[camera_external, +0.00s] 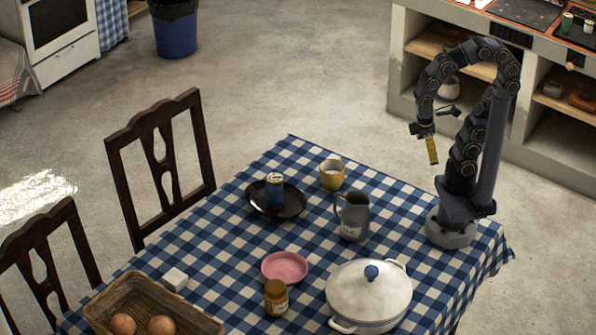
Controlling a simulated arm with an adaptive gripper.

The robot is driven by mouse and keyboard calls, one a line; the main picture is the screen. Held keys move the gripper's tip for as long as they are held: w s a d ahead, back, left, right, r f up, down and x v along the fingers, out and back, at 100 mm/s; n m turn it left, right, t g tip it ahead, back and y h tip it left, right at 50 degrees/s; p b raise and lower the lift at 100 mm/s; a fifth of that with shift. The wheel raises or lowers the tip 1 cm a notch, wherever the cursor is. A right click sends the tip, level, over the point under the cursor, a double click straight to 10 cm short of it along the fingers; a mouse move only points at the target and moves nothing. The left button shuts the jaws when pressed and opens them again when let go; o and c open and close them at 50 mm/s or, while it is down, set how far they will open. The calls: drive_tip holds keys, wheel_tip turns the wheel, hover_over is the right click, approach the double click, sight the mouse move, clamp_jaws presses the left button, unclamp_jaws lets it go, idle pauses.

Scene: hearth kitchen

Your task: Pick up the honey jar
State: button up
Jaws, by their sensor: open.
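The honey jar (276,297), amber with a brownish lid and a pale label, stands upright on the checked tablecloth near the front of the table. It is just in front of the pink dish (284,267) and left of the white pot. My gripper (431,146) is open and empty. It hangs in the air at the upper right, well above the table and far from the jar. Its fingers are small in this view, with a yellow part pointing down.
A white lidded pot (352,294) stands close right of the jar. Behind are a grey pitcher (353,216), a yellow cup (332,176) and a dark pan (257,208) holding a blue can (274,189). A basket (190,318) with eggs and a white block (174,279) are left.

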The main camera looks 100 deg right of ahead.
drive_tip(key=shift+w+d+r, duration=0.1)
drive_tip(key=shift+d+r, duration=0.05)
drive_tip(key=shift+d, duration=0.1)
drive_tip(key=m+t+y, duration=0.2)
drive_tip(key=m, duration=1.4)
hover_over(276, 286)
drive_tip(key=d, duration=0.1)
wheel_tip(276, 286, down, 15)
drive_tip(key=shift+d+f, duration=0.1)
drive_tip(key=shift+a+f, duration=0.2)
drive_tip(key=shift+f, duration=0.35)
drive_tip(key=f, duration=0.5)
drive_tip(key=a+f, duration=0.1)
drive_tip(key=f, duration=0.1)
drive_tip(key=shift+f, duration=0.15)
drive_tip(key=c, duration=1.2)
